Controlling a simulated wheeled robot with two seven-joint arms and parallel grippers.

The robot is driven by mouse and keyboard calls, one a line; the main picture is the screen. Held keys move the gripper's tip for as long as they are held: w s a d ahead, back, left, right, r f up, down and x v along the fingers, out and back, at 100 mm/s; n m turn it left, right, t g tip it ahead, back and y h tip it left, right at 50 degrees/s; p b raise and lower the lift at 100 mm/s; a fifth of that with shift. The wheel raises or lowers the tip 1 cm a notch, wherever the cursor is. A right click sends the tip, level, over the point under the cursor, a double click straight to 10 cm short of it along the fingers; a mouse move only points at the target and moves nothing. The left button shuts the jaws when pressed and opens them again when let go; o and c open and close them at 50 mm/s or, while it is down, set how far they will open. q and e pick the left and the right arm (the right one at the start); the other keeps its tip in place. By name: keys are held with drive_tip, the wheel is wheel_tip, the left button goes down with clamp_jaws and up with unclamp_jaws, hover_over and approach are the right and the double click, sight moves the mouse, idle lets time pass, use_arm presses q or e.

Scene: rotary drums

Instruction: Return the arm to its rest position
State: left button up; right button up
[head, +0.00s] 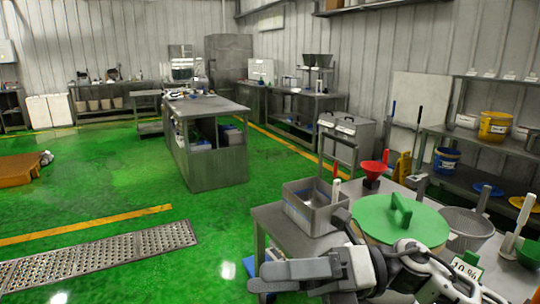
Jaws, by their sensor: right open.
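My right arm comes in from the lower right, and its gripper (290,258) is open with nothing between its fingers. It is at the bottom of the head view, in front of the steel table. It overlaps the near edge of a green round lid with a handle (415,222) in the picture; I cannot tell the gap between them. The lid sits on a round, light-coloured drum, mostly hidden below it. My left gripper is not in view.
The steel table (268,212) also holds a metal bin (312,205), a red funnel (374,168), a grey strainer-like bowl (467,228) and a "10 %" sign (466,268). Shelves with yellow and blue buckets stand at right. Open green floor (120,180) lies left, with a drain grate (100,258).

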drive_tip(key=w+d+f+m+t+h, duration=0.25)
drive_tip(key=f+m+t, duration=0.35)
drive_tip(key=m, duration=0.5)
drive_tip(key=w+d+f+m+t+h, duration=0.1)
drive_tip(key=d+f+m+t+h, duration=0.15)
drive_tip(key=f+m+t, duration=0.55)
drive_tip(key=w+d+f+m+t+h, duration=0.2)
drive_tip(key=m+t+h, duration=0.3)
drive_tip(key=m, duration=0.8)
drive_tip(key=s+d+f+m+g+h, duration=0.3)
drive_tip(key=s+f, duration=0.4)
drive_tip(key=f, duration=0.3)
drive_tip(key=s+d+f+m+g+h, duration=0.2)
drive_tip(key=s+f+m, duration=0.5)
drive_tip(key=f, duration=0.4)
drive_tip(key=d+m+h, duration=0.1)
drive_tip(key=d, duration=0.1)
drive_tip(key=shift+d+g, duration=0.35)
drive_tip(key=shift+g, duration=0.05)
